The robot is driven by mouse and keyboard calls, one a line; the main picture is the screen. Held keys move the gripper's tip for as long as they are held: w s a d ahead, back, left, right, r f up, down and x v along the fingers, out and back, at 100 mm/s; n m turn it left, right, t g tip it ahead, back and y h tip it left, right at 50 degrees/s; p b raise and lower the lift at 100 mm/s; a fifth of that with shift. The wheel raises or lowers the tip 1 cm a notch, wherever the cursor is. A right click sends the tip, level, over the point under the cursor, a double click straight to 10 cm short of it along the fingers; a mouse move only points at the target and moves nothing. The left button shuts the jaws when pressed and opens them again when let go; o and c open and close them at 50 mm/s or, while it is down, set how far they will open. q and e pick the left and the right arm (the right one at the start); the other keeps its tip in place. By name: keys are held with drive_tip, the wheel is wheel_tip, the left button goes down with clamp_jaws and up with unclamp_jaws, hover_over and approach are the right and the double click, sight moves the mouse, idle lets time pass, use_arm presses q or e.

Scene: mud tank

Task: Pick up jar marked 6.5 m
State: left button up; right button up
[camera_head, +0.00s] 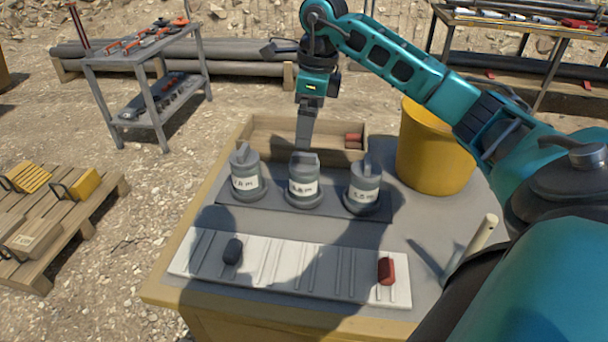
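Three grey jars with white labels and lids with upright handles stand in a row on a dark mat (240,203): a left jar (244,172), a middle jar (303,187) and a right jar (364,190). The label print is too small to read surely, so I cannot tell which is marked 6.5 m. My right gripper (306,148) points down at the top of the middle jar, its fingers seen edge-on. I cannot tell whether they touch the lid handle or are open or shut. My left gripper is not in view.
Behind the jars is a wooden tray (270,127) with red pieces (353,141). A yellow bucket (430,155) stands right of it. In front lies a white grooved board (320,260) with a dark piece (232,251) and a red piece (386,270). A pale rod (478,240) stands at right.

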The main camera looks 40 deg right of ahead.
sight(304, 162)
drive_tip(key=f, duration=1.1)
drive_tip(key=shift+w+a, duration=0.3)
drive_tip(key=shift+a, duration=0.1)
drive_tip(key=c, duration=1.7)
drive_tip(key=shift+r, duration=0.1)
